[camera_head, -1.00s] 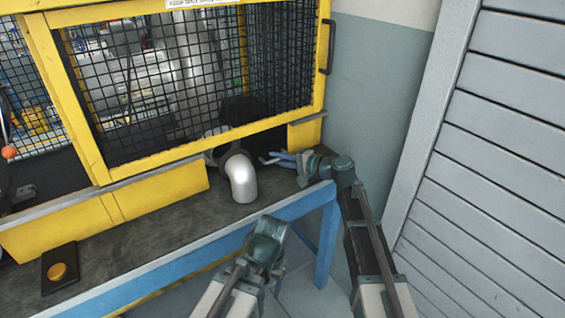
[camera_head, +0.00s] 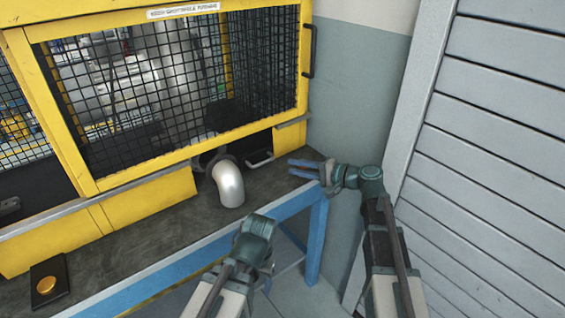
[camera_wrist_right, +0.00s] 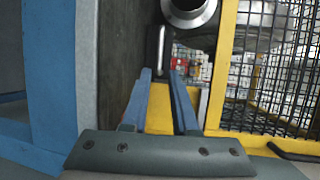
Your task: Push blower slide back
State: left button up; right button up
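The blower's silver bent pipe (camera_head: 229,184) sticks out from under the yellow guard over the bench; its round end also shows in the wrist view (camera_wrist_right: 190,10). A pale bar handle (camera_head: 260,161), which looks like the slide's handle, is right of the pipe; it also shows in the wrist view (camera_wrist_right: 161,45). My right gripper (camera_head: 291,167) has blue fingers, is open and empty, and is to the right of the handle, apart from it. In the wrist view its fingertips (camera_wrist_right: 160,74) point toward the handle with a gap between them. My left arm shows at lower centre, but its fingers are hidden.
The yellow mesh guard (camera_head: 190,151) stands over the bench (camera_head: 150,222), which has a blue front rail (camera_head: 180,262). A black box with a yellow button (camera_head: 47,285) lies at the bench's left front. A grey slatted shutter (camera_head: 480,150) is at the right.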

jog(key=shift+v, duration=0.95)
jog(key=s+a+n+g+h+p, duration=0.3)
jog(key=s+a+g+p, duration=0.1)
jog(key=s+p, duration=0.35)
jog(key=s+a+n+g+h+p, duration=0.35)
jog(key=s+p, duration=0.25)
jog(key=s, duration=0.2)
jog(key=s+d+r+n+h+p, duration=0.3)
jog(key=s+d+n+h+p, duration=0.1)
jog(key=s+h+p, duration=0.4)
jog(key=s+d+g, duration=0.1)
jog(key=s, duration=0.1)
jog(key=shift+s+d+r+h, duration=0.25)
jog(key=shift+h, duration=0.1)
